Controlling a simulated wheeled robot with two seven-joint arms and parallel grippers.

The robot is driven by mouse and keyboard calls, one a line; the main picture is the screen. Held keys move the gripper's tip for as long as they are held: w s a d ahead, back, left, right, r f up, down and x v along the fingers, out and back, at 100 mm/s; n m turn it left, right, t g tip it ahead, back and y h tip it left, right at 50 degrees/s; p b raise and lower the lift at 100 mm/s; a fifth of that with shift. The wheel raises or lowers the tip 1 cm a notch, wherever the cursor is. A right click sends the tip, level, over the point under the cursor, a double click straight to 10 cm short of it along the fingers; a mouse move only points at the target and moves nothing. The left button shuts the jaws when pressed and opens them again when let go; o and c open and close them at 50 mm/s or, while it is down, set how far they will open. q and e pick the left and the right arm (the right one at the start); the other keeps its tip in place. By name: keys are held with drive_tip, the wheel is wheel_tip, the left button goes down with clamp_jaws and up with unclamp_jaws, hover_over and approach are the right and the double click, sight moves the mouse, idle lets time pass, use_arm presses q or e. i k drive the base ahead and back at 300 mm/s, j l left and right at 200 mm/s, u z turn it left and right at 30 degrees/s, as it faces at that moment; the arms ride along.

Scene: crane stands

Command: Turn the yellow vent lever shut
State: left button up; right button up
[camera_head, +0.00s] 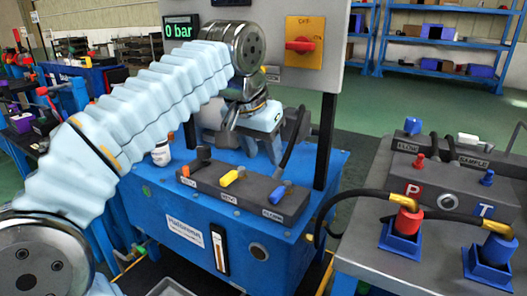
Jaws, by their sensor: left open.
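The yellow vent lever (230,178) sits in the middle of a dark grey valve block (243,192) on top of the blue power unit. My left arm reaches in from the left, and my left gripper (252,143) hangs down behind the block, apart from the yellow lever. It is open and nothing shows held in it. Its fingertips are partly hidden. My right gripper is out of view.
At right, a grey bench (420,270) holds red and blue couplings with black hoses. A hose also rises close right of my gripper.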

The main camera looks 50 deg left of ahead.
sight(231, 177)
drive_tip(key=k, duration=1)
